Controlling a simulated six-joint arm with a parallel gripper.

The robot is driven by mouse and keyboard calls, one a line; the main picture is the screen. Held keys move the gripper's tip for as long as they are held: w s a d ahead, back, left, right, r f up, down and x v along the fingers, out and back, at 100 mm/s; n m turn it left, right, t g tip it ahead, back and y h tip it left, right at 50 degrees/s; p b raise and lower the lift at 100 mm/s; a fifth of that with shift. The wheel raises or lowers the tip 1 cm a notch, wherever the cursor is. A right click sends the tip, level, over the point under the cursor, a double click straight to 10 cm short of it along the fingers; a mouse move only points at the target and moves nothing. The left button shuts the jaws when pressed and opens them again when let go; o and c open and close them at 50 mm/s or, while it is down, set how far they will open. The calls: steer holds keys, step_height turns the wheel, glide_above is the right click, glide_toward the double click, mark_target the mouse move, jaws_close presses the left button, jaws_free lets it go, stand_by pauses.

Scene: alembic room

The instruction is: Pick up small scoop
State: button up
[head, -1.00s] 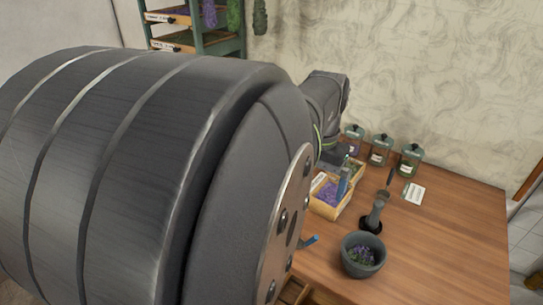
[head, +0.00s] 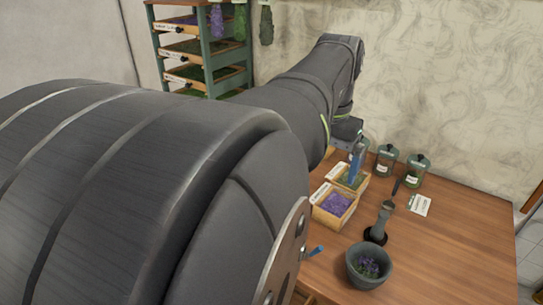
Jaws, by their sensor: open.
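My gripper (head: 354,172) shows in the head view with a blue finger pointing down, above the wooden box of green herb (head: 352,182). It is open; I see nothing held, though its far side is hidden. A slim dark handle (head: 396,187) stands up to the right of the gripper, above a small pale end; it may be the small scoop, but it is too small to be sure. It is apart from the gripper. A blue piece (head: 316,250) shows on the table by my arm, mostly hidden; I cannot tell what it is.
A grey pestle-like piece (head: 381,220) stands on a dark base, behind a grey mortar (head: 352,265) holding purple herb. A box of purple flowers (head: 322,210) lies left. The table's right side (head: 465,240) is clear.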

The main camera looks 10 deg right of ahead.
steer(key=shift+r, duration=1.05)
steer(key=c, duration=1.3)
steer(key=m+t, duration=0.4)
steer(key=m, duration=0.5)
glide_toward(317, 249)
steer(key=x, duration=0.6)
steer(key=shift+w+f, duration=0.2)
steer(key=shift+f, duration=0.2)
steer(key=shift+x, duration=3)
